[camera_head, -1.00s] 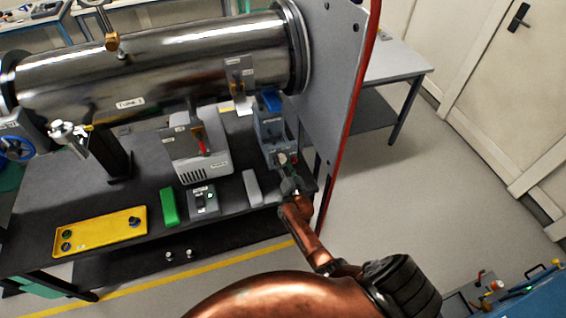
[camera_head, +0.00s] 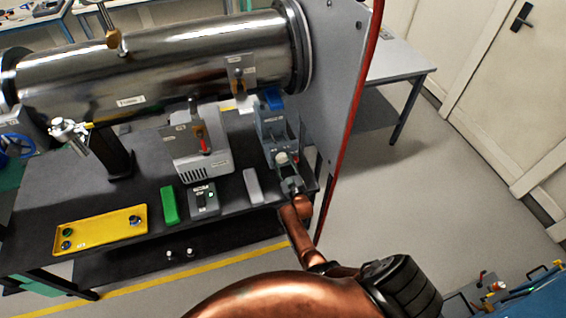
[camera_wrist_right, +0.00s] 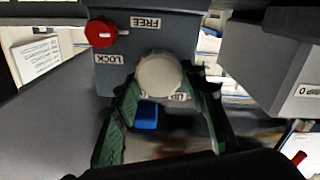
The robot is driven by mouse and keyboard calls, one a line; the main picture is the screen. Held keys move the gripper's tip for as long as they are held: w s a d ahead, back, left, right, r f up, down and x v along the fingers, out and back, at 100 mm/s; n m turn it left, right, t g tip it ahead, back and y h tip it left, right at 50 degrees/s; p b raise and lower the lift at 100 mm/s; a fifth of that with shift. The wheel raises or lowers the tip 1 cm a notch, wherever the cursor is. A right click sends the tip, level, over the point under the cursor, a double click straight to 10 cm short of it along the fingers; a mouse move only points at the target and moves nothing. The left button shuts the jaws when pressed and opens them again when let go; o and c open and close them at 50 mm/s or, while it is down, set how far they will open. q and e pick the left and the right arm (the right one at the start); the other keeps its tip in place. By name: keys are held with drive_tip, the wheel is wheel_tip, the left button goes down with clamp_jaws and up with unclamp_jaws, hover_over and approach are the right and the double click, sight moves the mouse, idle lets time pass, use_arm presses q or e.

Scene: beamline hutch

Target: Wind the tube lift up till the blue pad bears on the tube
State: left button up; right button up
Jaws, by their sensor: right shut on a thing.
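The steel tube (camera_head: 150,70) lies across the top of the bench in the head view. The grey tube lift (camera_head: 279,128) stands under its right end, with the blue pad (camera_head: 274,99) on top. The pad is close to the tube's underside; I cannot tell whether they touch. The lift's pale round knob (camera_head: 284,158) faces me and also shows in the right wrist view (camera_wrist_right: 160,74). My right gripper (camera_head: 289,178) is shut on this knob, its green fingers on either side in the wrist view. My left gripper is not in view.
A red knob (camera_wrist_right: 101,32) sits by FREE and LOCK labels on the lift. A grey device (camera_head: 203,158), green block (camera_head: 169,206), small switch box (camera_head: 204,199), grey block (camera_head: 253,186) and yellow tray (camera_head: 98,232) are left of my gripper. An upright grey panel (camera_head: 335,75) stands right.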

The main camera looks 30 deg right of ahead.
drive_tip(key=n, duration=0.2)
drive_tip(key=n+b, duration=0.1)
drive_tip(key=n, duration=0.2)
drive_tip(key=shift+a+f+b, duration=0.15)
drive_tip(key=shift+f+b, duration=0.05)
drive_tip(key=shift+b, duration=0.1)
idle(0.4)
drive_tip(key=o, duration=1.1)
drive_tip(key=shift+r, duration=0.1)
drive_tip(key=shift+s, duration=0.15)
drive_tip(key=v, duration=0.7)
drive_tip(key=shift+s, duration=0.1)
